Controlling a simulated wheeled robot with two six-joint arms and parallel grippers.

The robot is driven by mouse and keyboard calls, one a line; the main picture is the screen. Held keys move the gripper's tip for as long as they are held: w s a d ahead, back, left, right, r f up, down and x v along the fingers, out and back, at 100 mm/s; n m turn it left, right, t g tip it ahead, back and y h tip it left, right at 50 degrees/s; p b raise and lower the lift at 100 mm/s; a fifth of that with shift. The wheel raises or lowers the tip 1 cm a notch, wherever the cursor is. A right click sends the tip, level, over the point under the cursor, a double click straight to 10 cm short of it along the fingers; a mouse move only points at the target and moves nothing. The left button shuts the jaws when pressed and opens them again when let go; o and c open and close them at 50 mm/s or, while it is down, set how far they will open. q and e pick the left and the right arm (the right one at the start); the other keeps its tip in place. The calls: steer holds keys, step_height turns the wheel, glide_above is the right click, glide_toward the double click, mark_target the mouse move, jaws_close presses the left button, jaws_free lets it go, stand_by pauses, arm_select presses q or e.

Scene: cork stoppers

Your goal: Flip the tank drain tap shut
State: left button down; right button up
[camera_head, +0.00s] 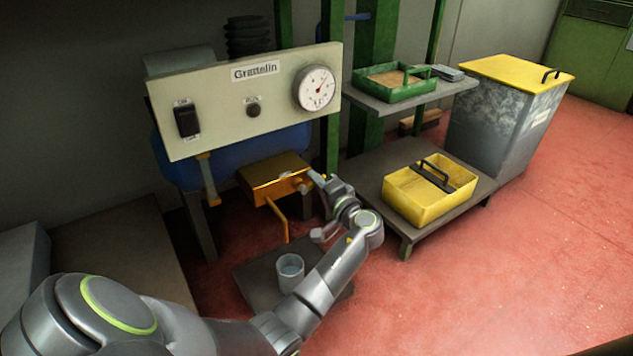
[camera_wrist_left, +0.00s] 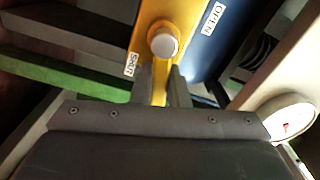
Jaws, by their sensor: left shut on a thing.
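The yellow drain tap (camera_head: 272,180) sits low under the blue tank (camera_head: 190,160), with a bent yellow spout (camera_head: 280,220) hanging down. In the left wrist view a pale round pivot (camera_wrist_left: 163,44) is on the yellow tap body, with the SHUT label (camera_wrist_left: 131,64) at left and the OPEN label (camera_wrist_left: 213,19) at upper right. My left gripper (camera_head: 314,179) is at the tap's right end. In the wrist view its fingers (camera_wrist_left: 161,88) are closed around the yellow lever (camera_wrist_left: 159,80) below the pivot, nearer SHUT. My right gripper is out of view.
A cup of water (camera_head: 290,271) stands on a low dark board (camera_head: 258,285) below the spout. The gauge panel (camera_head: 225,105) overhangs the tap. A yellow crate (camera_head: 410,205) on a low bench, a green tray (camera_head: 385,93) and a grey bin (camera_head: 495,125) stand to the right. Red floor is open at right.

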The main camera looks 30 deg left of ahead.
arm_select(q)
steer(key=m+p, duration=0.1)
steer(key=p, duration=0.1)
steer(key=shift+m+p, duration=0.3)
steer(key=shift+p, duration=0.05)
steer(key=shift+f+m+p, duration=0.4)
steer(key=shift+m+p, duration=0.35)
steer(key=shift+m, duration=0.05)
steer(key=shift+f, duration=0.15)
steer(key=c, duration=1.4)
jaws_free()
